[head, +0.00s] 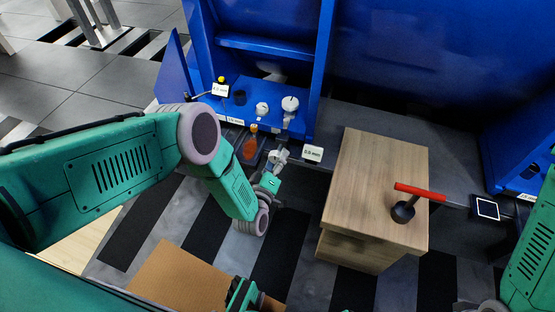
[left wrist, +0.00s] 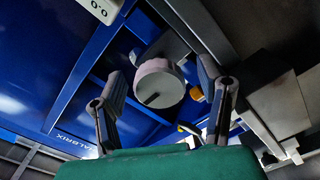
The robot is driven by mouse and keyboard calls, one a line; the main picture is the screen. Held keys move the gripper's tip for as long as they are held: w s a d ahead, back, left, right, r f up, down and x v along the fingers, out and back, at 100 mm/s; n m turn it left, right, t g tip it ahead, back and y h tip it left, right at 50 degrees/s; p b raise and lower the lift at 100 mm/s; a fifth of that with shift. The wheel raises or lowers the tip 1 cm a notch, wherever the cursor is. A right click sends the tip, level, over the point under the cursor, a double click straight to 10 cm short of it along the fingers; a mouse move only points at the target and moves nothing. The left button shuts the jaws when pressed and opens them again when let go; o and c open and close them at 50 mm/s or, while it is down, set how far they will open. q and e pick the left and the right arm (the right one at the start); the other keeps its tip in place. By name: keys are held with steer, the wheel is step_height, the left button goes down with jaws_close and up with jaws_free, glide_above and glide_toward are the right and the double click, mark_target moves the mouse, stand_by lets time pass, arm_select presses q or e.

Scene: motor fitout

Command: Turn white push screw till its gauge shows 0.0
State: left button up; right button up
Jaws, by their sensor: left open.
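The white push screw (left wrist: 160,83) shows as a round white knob with a dark mark on its face, in the middle of the left wrist view. My left gripper (left wrist: 158,90) is open, with one finger on each side of the knob. Gaps show between the fingers and the knob. In the head view my left gripper (head: 279,160) is at the blue machine's front edge, where it partly hides the screw. A white gauge (head: 313,153) stands just right of it. The gauge (left wrist: 99,8) in the left wrist view reads 0.0, partly cut off.
An orange screw (head: 251,145) is close left of my left gripper. White knobs (head: 290,104) and more gauges (head: 220,90) sit on the blue machine (head: 270,43). A wooden block (head: 375,185) with a red-handled tool (head: 419,193) stands to the right.

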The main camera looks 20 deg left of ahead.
arm_select(q)
steer(key=s, duration=1.1)
steer(key=shift+s+a, duration=0.2)
steer(key=shift+s, duration=0.2)
stand_by(1.2)
steer(key=s+a+r+m+g, duration=0.3)
steer(key=s+a+m+g, duration=0.3)
steer(key=s+g, duration=0.4)
steer(key=s+a+r+m+g, duration=0.2)
steer(key=s+a+m+g, duration=0.4)
steer(key=s, duration=0.7)
step_height(320, 180, up, 17)
steer(key=g+p, duration=0.1)
steer(key=p, duration=1.5)
steer(key=shift+s+d+f+n+y, duration=0.2)
steer(key=shift+s+d+n+y, duration=0.05)
steer(key=shift+s+n+y, duration=0.1)
